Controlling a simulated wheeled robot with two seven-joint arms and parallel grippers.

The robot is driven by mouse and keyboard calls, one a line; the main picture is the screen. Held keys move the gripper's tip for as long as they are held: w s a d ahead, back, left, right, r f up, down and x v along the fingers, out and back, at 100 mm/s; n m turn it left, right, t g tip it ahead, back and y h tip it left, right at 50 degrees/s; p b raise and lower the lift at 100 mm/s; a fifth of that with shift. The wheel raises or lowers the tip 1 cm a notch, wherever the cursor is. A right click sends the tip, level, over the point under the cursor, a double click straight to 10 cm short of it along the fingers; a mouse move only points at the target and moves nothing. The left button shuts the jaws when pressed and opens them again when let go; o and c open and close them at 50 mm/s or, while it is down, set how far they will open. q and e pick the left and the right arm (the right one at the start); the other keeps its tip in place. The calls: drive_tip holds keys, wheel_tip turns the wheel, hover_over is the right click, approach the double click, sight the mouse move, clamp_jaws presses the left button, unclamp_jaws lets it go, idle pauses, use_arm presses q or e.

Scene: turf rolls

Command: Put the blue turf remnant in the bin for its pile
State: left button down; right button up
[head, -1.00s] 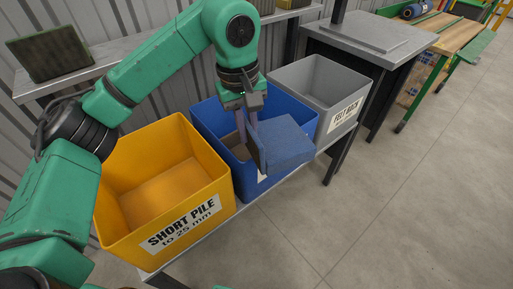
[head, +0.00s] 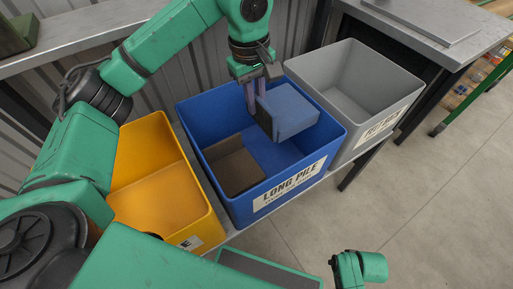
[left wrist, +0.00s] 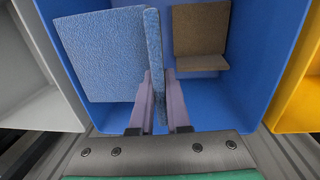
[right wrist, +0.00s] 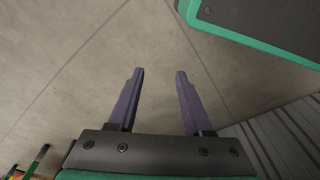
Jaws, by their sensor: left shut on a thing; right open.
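The blue turf remnant (head: 290,110) is a slab that hangs tilted from my left gripper (head: 251,100). It is above the inside of the blue bin (head: 325,150), whose front label reads "LONG PILE". In the left wrist view the fingers (left wrist: 160,92) are shut on one edge of the remnant (left wrist: 100,55), with the bin around it. A brown piece (head: 231,168) lies inside the blue bin, to the left of the remnant. My right gripper (right wrist: 153,95) is open and empty above the floor.
A yellow bin (head: 165,195) stands to the left of the blue bin, its label mostly hidden by my arm. A grey bin (head: 340,75) stands to the right. The bins stand on a low bench. Clear floor (head: 430,200) lies to the right.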

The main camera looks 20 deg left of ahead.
use_arm(q)
wheel_tip(320, 180, down, 17)
drive_tip(key=shift+s+r+b, duration=0.1)
drive_tip(key=shift+b, duration=1.15)
use_arm(e)
wheel_tip(320, 180, up, 7)
drive_tip(key=w+a, duration=0.1)
drive_tip(key=shift+w+a, duration=0.15)
drive_tip(key=shift+w, duration=0.05)
use_arm(q)
drive_tip(key=c, duration=0.9)
unclamp_jaws()
use_arm(e)
drive_tip(key=shift+r, duration=0.15)
use_arm(q)
wheel_tip(320, 180, up, 12)
drive_tip(key=p, duration=0.2)
drive_tip(key=shift+s+a, duration=0.35)
drive_tip(key=shift+s, duration=0.05)
use_arm(e)
drive_tip(key=f, duration=0.5)
drive_tip(key=shift+s+d+f, duration=0.2)
drive_tip(key=shift+s+d, duration=0.15)
drive_tip(key=shift+d, duration=0.05)
